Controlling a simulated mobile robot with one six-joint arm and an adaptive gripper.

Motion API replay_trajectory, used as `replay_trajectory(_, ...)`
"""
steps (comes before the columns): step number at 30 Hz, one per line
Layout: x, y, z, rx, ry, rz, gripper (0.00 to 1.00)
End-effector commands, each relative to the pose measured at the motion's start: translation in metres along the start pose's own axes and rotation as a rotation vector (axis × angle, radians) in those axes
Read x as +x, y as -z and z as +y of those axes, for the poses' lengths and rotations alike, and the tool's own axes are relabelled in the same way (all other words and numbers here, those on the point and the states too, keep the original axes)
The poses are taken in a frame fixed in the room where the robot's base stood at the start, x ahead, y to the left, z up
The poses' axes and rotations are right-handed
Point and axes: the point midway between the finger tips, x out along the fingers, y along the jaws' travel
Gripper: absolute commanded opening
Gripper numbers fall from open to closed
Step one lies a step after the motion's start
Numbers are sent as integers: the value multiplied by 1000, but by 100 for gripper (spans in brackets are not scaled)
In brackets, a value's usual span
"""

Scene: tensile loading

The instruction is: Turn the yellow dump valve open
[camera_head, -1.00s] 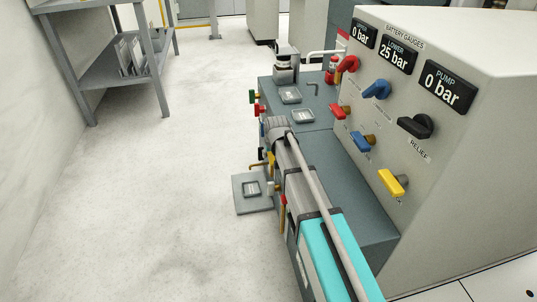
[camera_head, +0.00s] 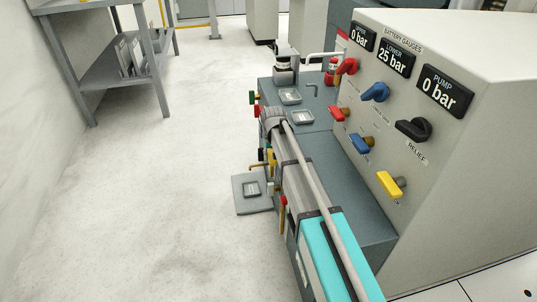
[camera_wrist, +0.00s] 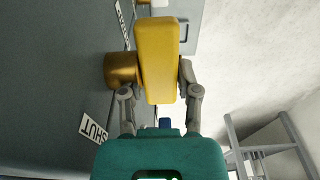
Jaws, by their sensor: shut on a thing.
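The yellow dump valve handle (camera_wrist: 157,55) fills the upper middle of the wrist view, a long bar on a brass stem (camera_wrist: 121,70) that comes out of a dark grey panel. My gripper (camera_wrist: 161,82) has one finger on each side of the handle, shut on its near part. A white label reading SHUT (camera_wrist: 94,128) is on the panel at the lower left. In the head view my arm runs along the left side of the bench and hides most of the gripper and the held handle.
A grey bench (camera_head: 352,190) carries a light console (camera_head: 450,160) with gauges and coloured knobs, including another yellow handle (camera_head: 389,184). Several small coloured handles line the bench's left side. A grey shelf (camera_head: 110,70) stands at the far left. The floor between is clear.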

Motion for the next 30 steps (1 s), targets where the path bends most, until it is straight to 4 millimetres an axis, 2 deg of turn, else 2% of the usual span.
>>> replay_trajectory(9,2,1,-3,-1,5,-156,0)
replay_trajectory(19,2,-1,-3,-2,6,-165,0)
replay_trajectory(20,2,-1,-3,-2,6,-165,46)
replay_trajectory(21,2,-1,-3,-2,6,-165,53)
replay_trajectory(22,2,-1,-3,-2,6,-165,57)
replay_trajectory(30,2,0,-1,-1,3,-163,57)
